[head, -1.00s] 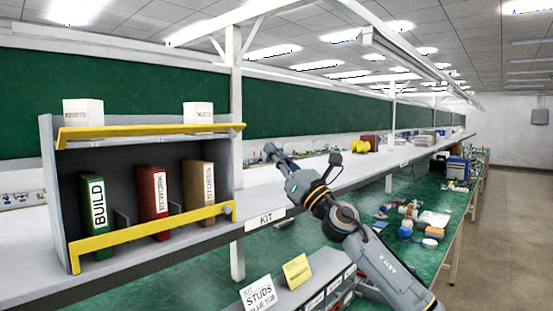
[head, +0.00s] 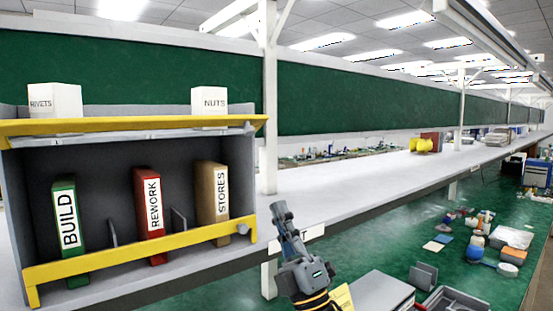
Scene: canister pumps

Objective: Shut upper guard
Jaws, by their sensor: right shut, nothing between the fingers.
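The upper guard (head: 130,126) is a yellow bar along the front of the top shelf of a grey unit (head: 90,160). It juts out past the shelf edge and the unit's right side, and looks swung outward. The RIVETS box (head: 55,101) and NUTS box (head: 209,107) stand behind it. My right gripper (head: 280,208) is shut and empty, pointing up, to the right of the unit and lower than the upper guard. It is apart from the guard. My left gripper is out of view.
A lower yellow guard (head: 140,253) crosses the front of the BUILD (head: 68,230), REWORK (head: 150,215) and STORES (head: 213,200) binders. A white post (head: 268,160) rises right of the unit. The white shelf (head: 350,180) is largely clear further right.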

